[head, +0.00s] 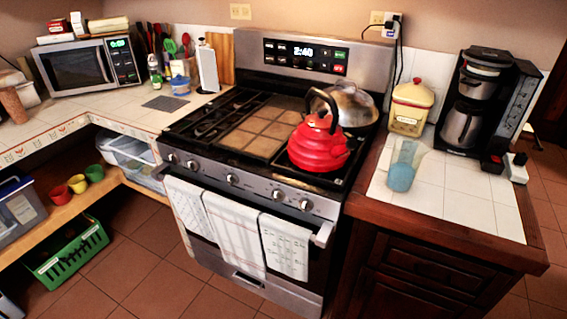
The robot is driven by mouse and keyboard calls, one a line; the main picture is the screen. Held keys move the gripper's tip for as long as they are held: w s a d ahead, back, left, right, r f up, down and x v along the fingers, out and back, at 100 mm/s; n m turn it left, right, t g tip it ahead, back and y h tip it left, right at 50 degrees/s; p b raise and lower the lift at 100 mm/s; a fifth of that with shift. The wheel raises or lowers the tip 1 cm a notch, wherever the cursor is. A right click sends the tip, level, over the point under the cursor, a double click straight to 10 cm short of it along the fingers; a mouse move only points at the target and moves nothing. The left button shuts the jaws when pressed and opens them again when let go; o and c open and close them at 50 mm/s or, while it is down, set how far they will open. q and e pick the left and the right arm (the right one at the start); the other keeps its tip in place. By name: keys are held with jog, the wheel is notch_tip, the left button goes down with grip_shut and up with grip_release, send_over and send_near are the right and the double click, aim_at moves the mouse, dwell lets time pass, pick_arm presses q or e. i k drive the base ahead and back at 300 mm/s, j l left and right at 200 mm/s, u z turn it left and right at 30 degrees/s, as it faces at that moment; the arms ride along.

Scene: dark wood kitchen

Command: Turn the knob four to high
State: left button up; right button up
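The stove (245,205) stands in the middle of the head view with a row of several knobs along its front panel. Counting from the left, the fourth knob (278,195) is on the right half of the panel, above the towels. Another knob (305,204) is close to its right, and the middle knob (232,179) is to its left. The knobs are silver and small in the picture, and I cannot read their settings. No flame shows on the cooktop. Neither of my grippers is in view, and nothing touches the knobs.
Towels (235,232) hang from the oven handle (323,235), just below the knobs. A red kettle (318,144) and a lidded pot (349,104) stand on the right of the cooktop. The wooden counter corner (360,205) is right of the stove. The floor (135,262) in front is clear.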

aim_at(306, 204)
jog(key=i+j+z, duration=0.35)
jog(key=j, duration=0.4)
jog(key=i+j+z, duration=0.2)
jog(key=i+j, duration=0.1)
jog(key=j, duration=0.1)
